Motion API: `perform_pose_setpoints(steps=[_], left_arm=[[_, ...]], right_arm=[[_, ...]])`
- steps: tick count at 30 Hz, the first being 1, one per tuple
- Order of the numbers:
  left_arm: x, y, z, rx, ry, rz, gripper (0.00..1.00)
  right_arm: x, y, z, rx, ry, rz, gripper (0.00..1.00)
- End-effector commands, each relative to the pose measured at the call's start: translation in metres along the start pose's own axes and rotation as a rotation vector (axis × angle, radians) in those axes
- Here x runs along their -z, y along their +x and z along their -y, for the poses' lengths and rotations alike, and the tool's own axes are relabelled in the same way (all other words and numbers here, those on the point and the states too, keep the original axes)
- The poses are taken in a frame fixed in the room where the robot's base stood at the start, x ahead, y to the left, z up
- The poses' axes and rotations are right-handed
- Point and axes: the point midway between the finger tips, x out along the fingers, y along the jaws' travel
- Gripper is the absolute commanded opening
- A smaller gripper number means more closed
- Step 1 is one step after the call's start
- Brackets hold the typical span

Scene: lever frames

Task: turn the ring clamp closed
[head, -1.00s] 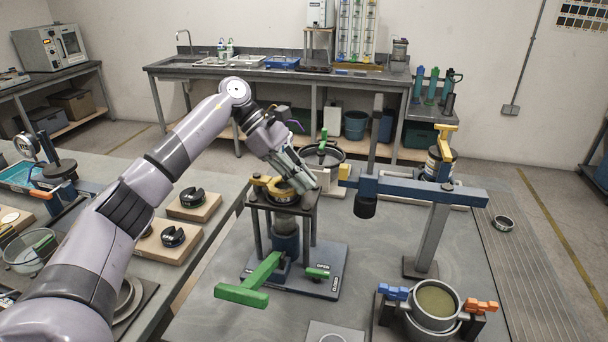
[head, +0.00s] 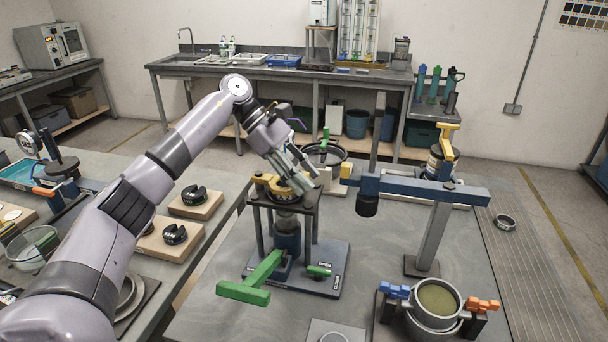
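The ring clamp (head: 262,179) is a yellow ring piece on top of a dark metal stand. Its yellow part shows to the left of my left gripper, and a dark round body sits inside it. My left gripper (head: 300,182) comes down from the upper left over the right side of the ring. Its fingers are close to the ring or touching it; I cannot tell which. The far side of the ring is partly hidden by the fingers, and the finger gap does not show clearly. My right gripper is not in view.
The stand's base plate (head: 332,287) carries a green T-handle (head: 250,281) and a small green lever (head: 319,271). A blue beam (head: 420,188) on a grey post stands close on the right. A bowl of greenish material (head: 437,299) with blue and orange clamps is at front right.

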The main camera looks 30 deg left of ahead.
Motion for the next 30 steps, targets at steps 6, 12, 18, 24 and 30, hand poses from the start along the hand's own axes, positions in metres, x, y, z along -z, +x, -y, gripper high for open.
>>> perform_pose_setpoints(steps=[6,12,18,24,30], left_arm=[[-0.001,-0.033,-0.001,-0.006,-0.001,0.002,0.38],[-0.001,-0.077,-0.001,-0.007,0.000,0.002,0.38],[-0.001,-0.107,-0.001,-0.003,0.000,0.002,0.38],[0.000,-0.118,0.000,-0.001,0.000,0.000,0.38],[0.000,-0.118,0.000,0.000,0.000,0.000,0.38]], right_arm=[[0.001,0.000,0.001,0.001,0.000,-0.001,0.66],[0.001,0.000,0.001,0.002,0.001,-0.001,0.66],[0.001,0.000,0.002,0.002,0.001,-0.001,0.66],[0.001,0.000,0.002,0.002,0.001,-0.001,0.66],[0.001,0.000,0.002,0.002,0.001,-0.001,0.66]])
